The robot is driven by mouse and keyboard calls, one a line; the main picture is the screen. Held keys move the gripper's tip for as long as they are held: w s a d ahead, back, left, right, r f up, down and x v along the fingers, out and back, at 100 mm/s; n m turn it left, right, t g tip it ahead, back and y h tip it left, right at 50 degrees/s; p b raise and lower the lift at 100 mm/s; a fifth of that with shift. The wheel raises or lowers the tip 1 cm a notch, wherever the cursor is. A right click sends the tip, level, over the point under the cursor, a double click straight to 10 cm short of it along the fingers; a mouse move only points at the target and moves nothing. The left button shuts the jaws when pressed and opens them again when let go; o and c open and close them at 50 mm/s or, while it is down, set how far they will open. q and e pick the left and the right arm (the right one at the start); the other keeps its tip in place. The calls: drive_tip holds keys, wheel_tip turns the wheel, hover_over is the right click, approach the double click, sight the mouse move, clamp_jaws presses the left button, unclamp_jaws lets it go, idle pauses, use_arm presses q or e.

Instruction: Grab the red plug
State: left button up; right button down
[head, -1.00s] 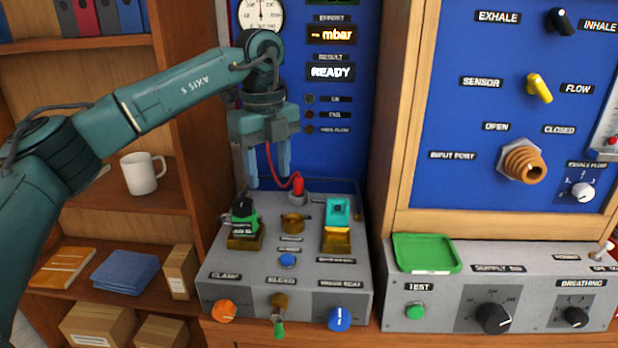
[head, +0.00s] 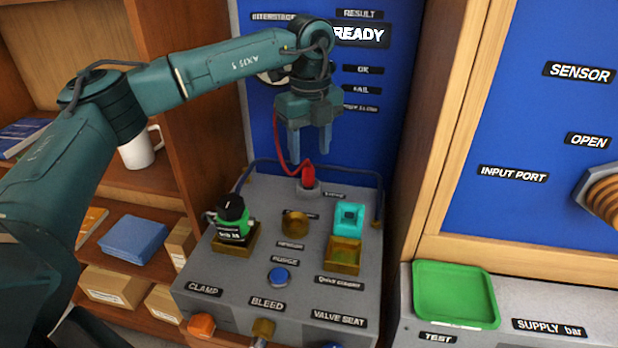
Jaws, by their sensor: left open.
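The red plug (head: 308,176) stands upright in a grey socket at the back of the grey bench unit (head: 330,277). A red cable (head: 282,150) runs from the plug up behind my left gripper. My left gripper (head: 309,156) is open and empty, fingers pointing down. In the picture its fingertips are just above the plug, one to each side of it; I cannot tell the gap in depth. My right gripper is not in view.
Left of the plug a black and green regulator (head: 232,218) sits in a brass holder. Right of it are a teal part (head: 348,217) and a brass tray (head: 343,254). A thin rail runs behind the plug. A green tray (head: 455,294) lies at right.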

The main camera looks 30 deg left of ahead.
sight(309, 167)
use_arm(q)
drive_tip(key=f, duration=0.2)
drive_tip(key=f+p, duration=0.1)
drive_tip(key=f, duration=0.3)
drive_tip(key=shift+w+a+f, duration=0.15)
drive_tip(key=shift+a+f, duration=0.05)
drive_tip(key=shift+a, duration=0.05)
clamp_jaws()
idle(0.3)
